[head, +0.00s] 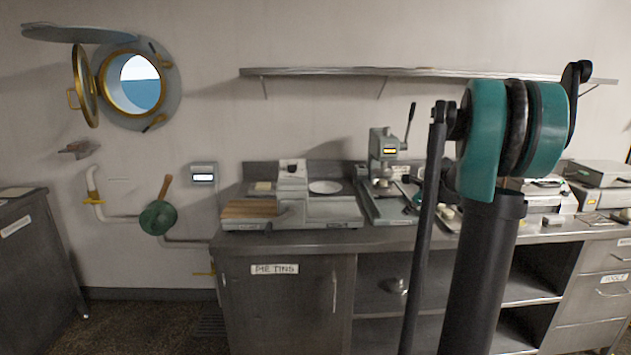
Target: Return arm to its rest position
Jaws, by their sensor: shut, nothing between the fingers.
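My arm rises at the right of the head view, with black links and a large teal joint in front of the counter. My gripper does not show in this view. The arm hides part of the counter and the shelves behind it.
A steel counter (390,239) runs along the wall under a long shelf (330,72). On it stand a scale-like machine (320,210) with a wooden board (248,209) and a lever press (384,145). A porthole (133,84) stands open at left. A dark cabinet (35,255) is at far left.

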